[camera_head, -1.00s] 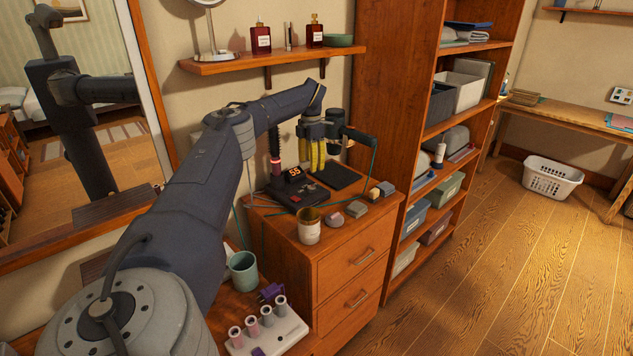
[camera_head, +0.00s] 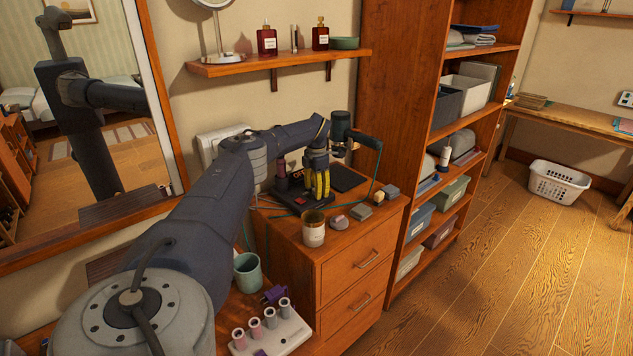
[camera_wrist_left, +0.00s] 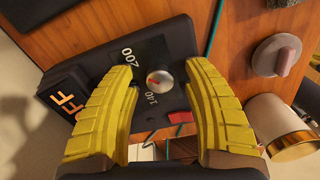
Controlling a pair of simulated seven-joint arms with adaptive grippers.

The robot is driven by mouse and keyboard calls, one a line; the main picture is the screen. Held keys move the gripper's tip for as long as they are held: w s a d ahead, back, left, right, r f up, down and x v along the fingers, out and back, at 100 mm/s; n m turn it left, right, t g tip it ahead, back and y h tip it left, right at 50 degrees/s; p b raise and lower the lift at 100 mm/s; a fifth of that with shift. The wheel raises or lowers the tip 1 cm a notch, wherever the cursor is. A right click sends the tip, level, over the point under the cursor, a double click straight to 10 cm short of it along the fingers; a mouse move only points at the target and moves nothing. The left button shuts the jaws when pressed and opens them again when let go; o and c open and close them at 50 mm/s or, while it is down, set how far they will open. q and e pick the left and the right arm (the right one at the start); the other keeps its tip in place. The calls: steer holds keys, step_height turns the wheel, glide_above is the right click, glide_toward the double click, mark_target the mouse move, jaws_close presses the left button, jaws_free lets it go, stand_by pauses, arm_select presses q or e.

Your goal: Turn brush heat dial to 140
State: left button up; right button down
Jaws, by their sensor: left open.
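The black brush heater base (camera_head: 286,194) stands on the wooden drawer top, partly hidden by my left gripper (camera_head: 317,196) in the head view. In the left wrist view, the base (camera_wrist_left: 91,65) carries a small grey round dial (camera_wrist_left: 160,81) with a red mark on its left side. The labels 200 and 140 stand around the dial. An orange display (camera_wrist_left: 67,93) reads OFF. A red switch (camera_wrist_left: 181,117) sits below the dial. My left gripper (camera_wrist_left: 163,75) is open, with a yellow finger on each side of the dial; contact cannot be told. My right gripper is out of view.
A dark pad (camera_head: 345,178) lies behind. A green cup (camera_head: 247,272) and a white rack (camera_head: 272,331) are nearer. A shelf (camera_head: 285,61) hangs above.

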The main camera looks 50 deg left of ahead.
arm_select(q)
jaws_close()
stand_by(0.3)
steer(key=shift+n, duration=0.6)
steer(key=n, duration=0.7)
steer(key=shift+r, duration=0.1)
steer(key=n, duration=0.5)
steer(key=shift+a+n, duration=0.1)
steer(key=shift+n, duration=2.4)
